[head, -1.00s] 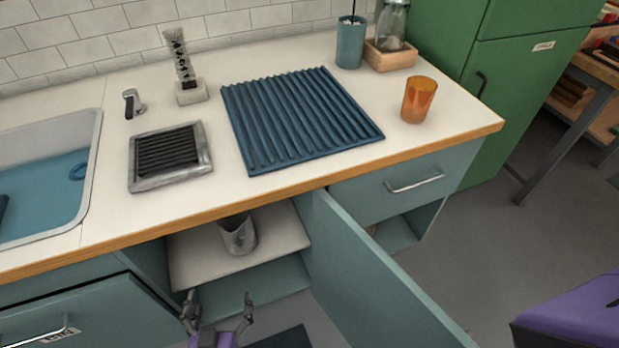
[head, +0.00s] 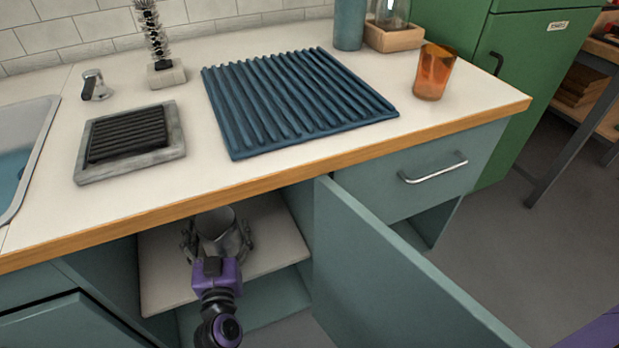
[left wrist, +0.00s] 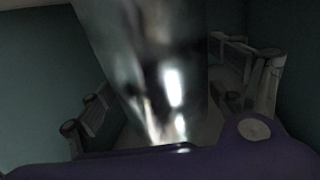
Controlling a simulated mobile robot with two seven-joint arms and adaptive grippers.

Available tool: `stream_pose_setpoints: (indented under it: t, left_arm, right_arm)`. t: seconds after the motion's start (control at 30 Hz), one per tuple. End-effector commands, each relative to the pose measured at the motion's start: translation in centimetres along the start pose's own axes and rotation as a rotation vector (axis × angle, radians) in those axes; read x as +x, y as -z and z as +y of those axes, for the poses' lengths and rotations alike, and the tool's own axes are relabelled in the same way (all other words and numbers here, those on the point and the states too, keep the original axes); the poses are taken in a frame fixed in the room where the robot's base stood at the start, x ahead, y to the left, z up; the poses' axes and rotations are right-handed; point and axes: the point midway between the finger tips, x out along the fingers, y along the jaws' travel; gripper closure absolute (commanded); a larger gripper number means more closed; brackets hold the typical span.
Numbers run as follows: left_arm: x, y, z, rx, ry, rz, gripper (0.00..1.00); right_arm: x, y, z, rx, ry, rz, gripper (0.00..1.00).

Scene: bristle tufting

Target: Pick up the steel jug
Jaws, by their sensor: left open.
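The steel jug (head: 215,220) stands on the cupboard shelf under the counter, its upper part showing in the head view. My left gripper (head: 217,236) reaches into the cupboard and is open, with one finger on each side of the jug. In the left wrist view the shiny jug (left wrist: 160,75) fills the space between the spread fingers of the gripper (left wrist: 168,92). Whether a finger touches it I cannot tell. The jug's lower part is hidden behind my gripper in the head view. My right gripper is not in view.
The shelf (head: 275,250) is bare around the jug. The open cupboard door (head: 390,270) stands to the right, and the counter's wooden edge (head: 270,182) overhangs above. On the counter are a blue ribbed mat (head: 295,100), an orange cup (head: 434,72) and a grey-framed grate (head: 130,143).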

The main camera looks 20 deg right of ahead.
Motion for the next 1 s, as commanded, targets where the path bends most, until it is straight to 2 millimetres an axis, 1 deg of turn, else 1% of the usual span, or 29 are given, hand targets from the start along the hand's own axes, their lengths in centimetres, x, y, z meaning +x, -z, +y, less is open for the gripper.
stream_pose_setpoints:
  t: [0.03, 0.13, 0.37, 0.4, 0.83, 0.87, 1.0]
  left_arm:
    - [0.8, -0.2, -0.1, -0.001, 0.001, -0.001, 0.13]
    - [1.6, -0.1, -0.1, 0.0, 0.001, 0.0, 0.13]
    - [1.8, 0.0, -0.1, 0.001, 0.001, -0.001, 0.13]
    - [1.8, 0.0, -0.1, 0.001, 0.001, -0.001, 0.15]
    - [1.8, 0.0, -0.1, 0.001, 0.001, -0.001, 0.71]
    - [1.8, 0.1, -0.1, 0.001, 0.001, 0.002, 0.73]
    - [1.8, 0.1, -0.1, 0.001, 0.001, 0.001, 0.73]
  right_arm:
    - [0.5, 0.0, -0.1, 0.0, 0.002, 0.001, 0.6]
    - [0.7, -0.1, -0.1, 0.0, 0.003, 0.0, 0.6]
    - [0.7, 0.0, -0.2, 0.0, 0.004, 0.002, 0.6]
    - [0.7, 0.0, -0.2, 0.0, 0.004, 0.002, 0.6]
    - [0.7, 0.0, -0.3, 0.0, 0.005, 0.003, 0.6]
    - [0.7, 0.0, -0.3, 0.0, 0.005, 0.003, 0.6]
    - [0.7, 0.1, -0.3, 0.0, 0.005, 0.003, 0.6]
